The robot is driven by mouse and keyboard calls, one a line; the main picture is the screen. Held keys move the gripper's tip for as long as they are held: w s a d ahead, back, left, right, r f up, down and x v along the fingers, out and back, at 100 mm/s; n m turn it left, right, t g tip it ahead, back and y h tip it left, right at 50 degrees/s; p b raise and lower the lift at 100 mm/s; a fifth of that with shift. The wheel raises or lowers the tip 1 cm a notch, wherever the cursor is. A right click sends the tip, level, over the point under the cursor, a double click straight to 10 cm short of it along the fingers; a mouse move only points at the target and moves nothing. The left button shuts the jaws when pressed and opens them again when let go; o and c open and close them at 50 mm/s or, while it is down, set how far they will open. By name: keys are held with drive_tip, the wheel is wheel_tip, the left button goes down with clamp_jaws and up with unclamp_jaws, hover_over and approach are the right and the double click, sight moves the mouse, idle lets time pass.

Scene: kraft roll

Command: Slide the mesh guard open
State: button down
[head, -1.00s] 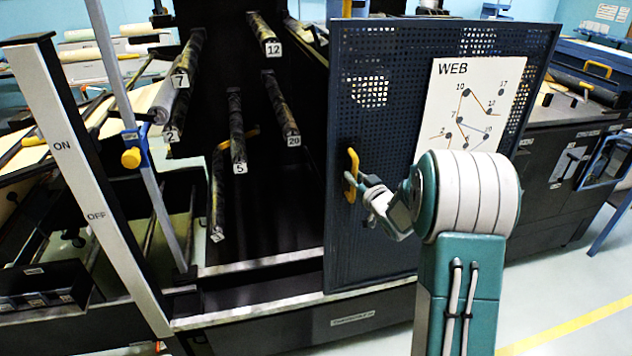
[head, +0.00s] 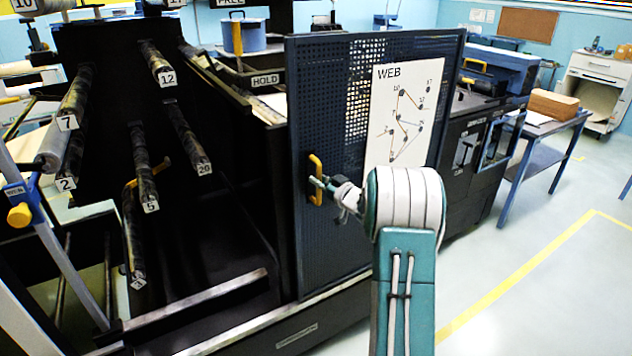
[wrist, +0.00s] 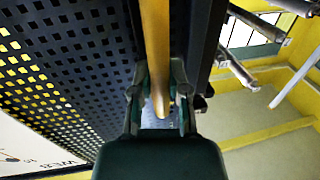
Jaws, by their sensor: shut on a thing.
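The mesh guard (head: 335,235) is a dark blue perforated panel in a frame, at the right part of the black machine front in the head view. It bears a white WEB diagram sheet. Its yellow handle (head: 316,180) stands upright near the panel's left edge. My gripper (head: 322,182) is shut on the handle. In the wrist view the yellow handle (wrist: 155,50) runs between the two fingers of my gripper (wrist: 158,105), with the perforated mesh (wrist: 65,70) to the left. The machine bay left of the guard is uncovered.
Numbered dark rollers (head: 140,165) stick out in the open bay left of the guard. A light rail (head: 220,300) runs along the bay's lower front. A blue table with a brown box (head: 552,104) stands at right. The floor at right is clear.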

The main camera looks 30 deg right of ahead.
drive_tip(key=c, duration=0.6)
unclamp_jaws()
drive_tip(key=shift+w, duration=0.1)
drive_tip(key=s+d, duration=0.2)
drive_tip(key=s, duration=0.9)
drive_tip(key=shift+s, duration=0.4)
